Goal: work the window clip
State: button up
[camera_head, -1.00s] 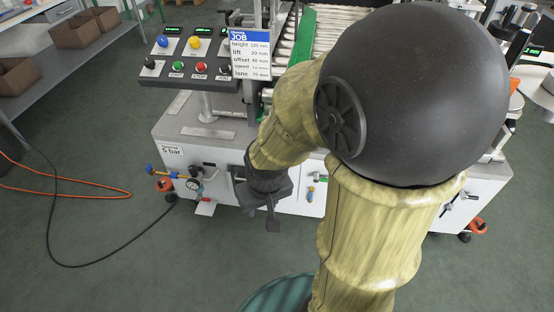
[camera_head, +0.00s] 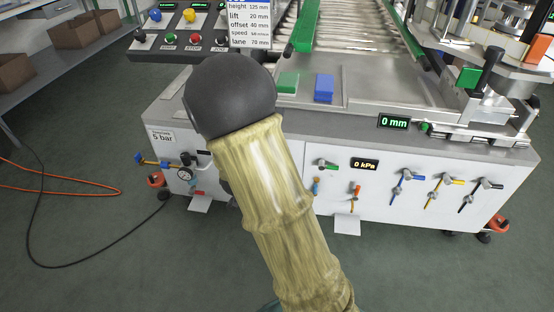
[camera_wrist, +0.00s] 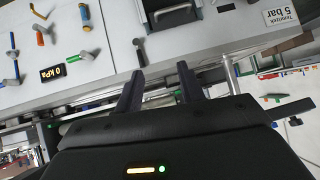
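No part that I can name for sure as the window clip shows. My gripper is hidden behind my own arm in the head view. In the wrist view my gripper (camera_wrist: 160,80) has its two dark fingers spread apart, with nothing held between them. Beyond the fingertips, a dark handle-like fitting (camera_wrist: 172,15) sits on the machine's white front panel (camera_wrist: 110,22). The fingers look apart from it. The white front panel also shows in the head view (camera_head: 285,150).
The panel carries a 0 kPa display (camera_head: 364,164), several coloured valve levers and a pressure gauge (camera_head: 184,174). A control box (camera_head: 180,42) stands at upper left. A green block (camera_head: 287,82) and a blue block (camera_head: 324,87) lie on the machine top.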

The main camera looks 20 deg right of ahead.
jog(key=w+d+f+m+t+h+b, duration=0.2)
jog(key=w+d+f+t+h+b, duration=0.1)
jog(key=f+h+b, duration=0.5)
jog(key=shift+w+d+f+m+t+b, duration=0.3)
jog(key=shift+w+d+f+b, duration=0.45)
jog(key=shift+b, duration=0.5)
jog(key=shift+w+f, duration=0.1)
jog(key=b+x, duration=0.6)
jog(key=x, duration=1.1)
jog(key=shift+d+b, duration=0.2)
jog(key=shift+b, duration=0.15)
jog(key=shift+c, duration=0.5)
grip_shut()
